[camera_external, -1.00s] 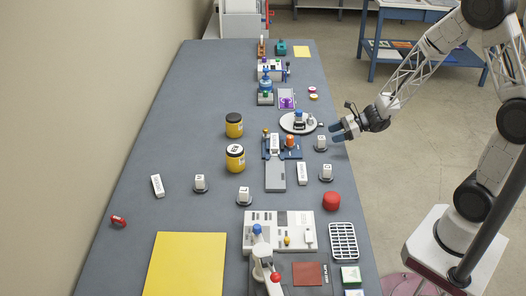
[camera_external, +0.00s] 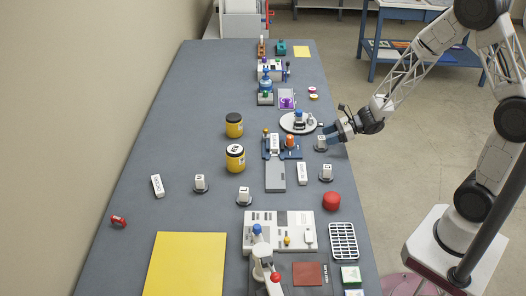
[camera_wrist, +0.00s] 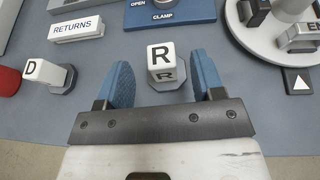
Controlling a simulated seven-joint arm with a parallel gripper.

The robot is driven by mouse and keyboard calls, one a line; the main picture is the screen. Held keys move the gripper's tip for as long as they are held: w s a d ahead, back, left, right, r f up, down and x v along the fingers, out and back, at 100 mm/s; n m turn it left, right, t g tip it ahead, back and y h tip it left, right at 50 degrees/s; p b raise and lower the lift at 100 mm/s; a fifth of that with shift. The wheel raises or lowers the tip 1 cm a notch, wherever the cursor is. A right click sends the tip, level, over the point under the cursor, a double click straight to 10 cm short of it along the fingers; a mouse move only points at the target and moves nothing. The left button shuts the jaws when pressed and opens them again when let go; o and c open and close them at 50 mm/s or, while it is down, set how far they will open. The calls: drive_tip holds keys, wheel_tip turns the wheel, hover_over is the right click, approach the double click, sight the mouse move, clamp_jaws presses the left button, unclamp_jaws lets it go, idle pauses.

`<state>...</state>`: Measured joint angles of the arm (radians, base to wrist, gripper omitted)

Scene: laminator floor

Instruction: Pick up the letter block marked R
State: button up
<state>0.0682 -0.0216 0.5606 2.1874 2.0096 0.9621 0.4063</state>
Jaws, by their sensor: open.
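The white letter block marked R (camera_wrist: 161,57) stands upright on a small grey base, with the letter on its top and near face, in the wrist view. In the external view the R block (camera_external: 321,141) is at the table's right side, its letter too small to read. My gripper (camera_wrist: 163,80) is open, with one blue finger to the left of the block and one to the right. The fingers look apart from the block in the wrist view. In the external view my gripper (camera_external: 328,134) is right beside the block.
The blue clamp fixture (camera_wrist: 165,12) is just beyond the R block. A round grey turntable (camera_wrist: 270,40) is at the right. The table edge is close on my side.

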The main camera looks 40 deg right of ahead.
sight(327, 137)
drive_tip(key=shift+w+a, duration=0.1)
drive_tip(key=shift+x, duration=2.5)
drive_tip(key=shift+c, duration=0.3)
clamp_jaws()
